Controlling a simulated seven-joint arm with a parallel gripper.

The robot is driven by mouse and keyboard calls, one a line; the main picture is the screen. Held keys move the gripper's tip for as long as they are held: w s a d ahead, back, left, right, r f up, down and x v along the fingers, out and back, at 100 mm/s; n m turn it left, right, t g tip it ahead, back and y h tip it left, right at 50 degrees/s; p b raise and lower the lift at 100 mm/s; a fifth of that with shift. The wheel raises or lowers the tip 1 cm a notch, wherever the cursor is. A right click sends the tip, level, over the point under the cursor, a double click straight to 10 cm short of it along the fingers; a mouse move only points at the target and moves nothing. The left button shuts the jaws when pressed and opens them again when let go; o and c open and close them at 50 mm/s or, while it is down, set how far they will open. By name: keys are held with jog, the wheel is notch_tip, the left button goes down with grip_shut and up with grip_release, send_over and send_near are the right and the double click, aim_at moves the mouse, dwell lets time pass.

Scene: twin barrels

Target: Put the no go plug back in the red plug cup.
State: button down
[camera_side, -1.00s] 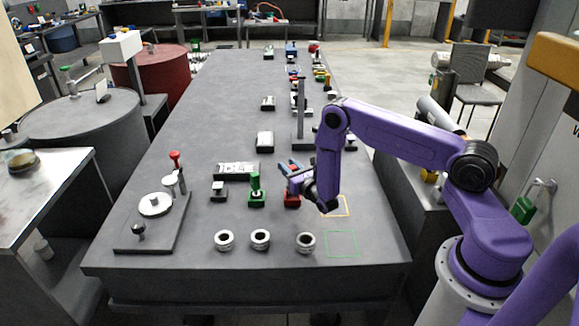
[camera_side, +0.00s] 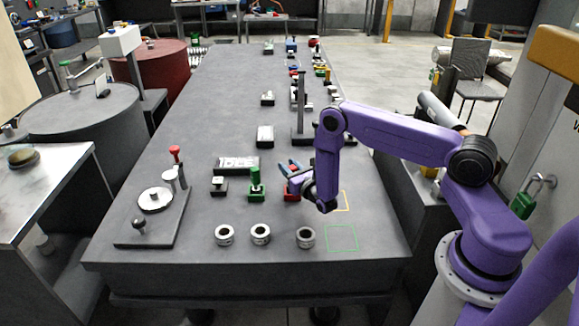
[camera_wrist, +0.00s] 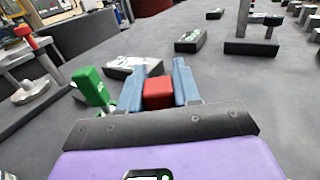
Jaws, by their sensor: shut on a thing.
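My gripper (camera_side: 290,168) has two blue fingers and is over the red plug cup (camera_side: 291,196) on the near right part of the bench. In the wrist view the fingers (camera_wrist: 158,90) are shut on a red block, the handle of the no go plug (camera_wrist: 158,93). The plug's lower end is hidden, so I cannot tell how deep it sits in the cup. The green plug (camera_side: 256,178) stands in its green cup (camera_side: 257,196) just left of the red cup. The green plug also shows in the wrist view (camera_wrist: 92,87).
Three steel rings (camera_side: 260,234) lie along the near edge. A green square outline (camera_side: 342,238) and a yellow one (camera_side: 345,200) mark the bench at right. A fixture with a red knob (camera_side: 175,152) is at left.

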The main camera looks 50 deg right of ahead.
jog(key=shift+f, duration=0.1)
jog(key=c, duration=0.7)
grip_release()
jog(key=v, duration=1.7)
jog(key=shift+s+a, duration=0.1)
jog(key=shift+s, duration=0.1)
